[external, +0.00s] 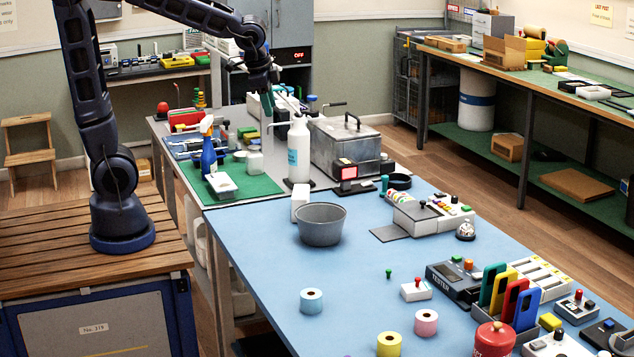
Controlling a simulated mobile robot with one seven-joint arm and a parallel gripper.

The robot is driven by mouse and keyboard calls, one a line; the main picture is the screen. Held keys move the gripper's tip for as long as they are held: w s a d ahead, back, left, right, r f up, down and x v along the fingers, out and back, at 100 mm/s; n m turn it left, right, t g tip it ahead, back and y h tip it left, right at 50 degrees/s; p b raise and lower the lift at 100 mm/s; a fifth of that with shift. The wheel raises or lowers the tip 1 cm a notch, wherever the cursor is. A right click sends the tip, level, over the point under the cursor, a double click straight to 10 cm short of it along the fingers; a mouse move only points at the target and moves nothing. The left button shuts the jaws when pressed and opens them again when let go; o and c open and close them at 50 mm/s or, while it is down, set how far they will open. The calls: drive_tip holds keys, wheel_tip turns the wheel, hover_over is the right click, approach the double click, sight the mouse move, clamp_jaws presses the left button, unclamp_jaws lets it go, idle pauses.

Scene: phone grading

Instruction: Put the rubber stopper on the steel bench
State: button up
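The grey-topped bench (158,127), which looks like the steel bench, carries many things. I cannot pick out the rubber stopper with certainty; it may be hidden or too small.
Close by are a white bottle (299,150), a metal tank (345,147), a blue spray bottle (208,153) and a white-topped box (221,184) on the green mat (251,188).

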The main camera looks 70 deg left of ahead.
drive_tip(key=w+d+f+m, duration=0.3)
drive_tip(key=w+d+f, duration=0.1)
drive_tip(key=w+d, duration=0.35)
drive_tip(key=m+g+h, duration=0.3)
drive_tip(key=m, duration=0.4)
hover_over(388, 274)
drive_tip(key=w, duration=0.1)
drive_tip(key=f, duration=2.8)
drive_tip(key=shift+a, duration=0.35)
drive_tip(key=shift+s+f, duration=0.15)
drive_tip(key=shift+f, duration=1.3)
drive_tip(key=shift+s+f, duration=0.15)
drive_tip(key=shift+f, duration=1.25)
drive_tip(key=shift+c, duration=0.2)
clamp_jaws()
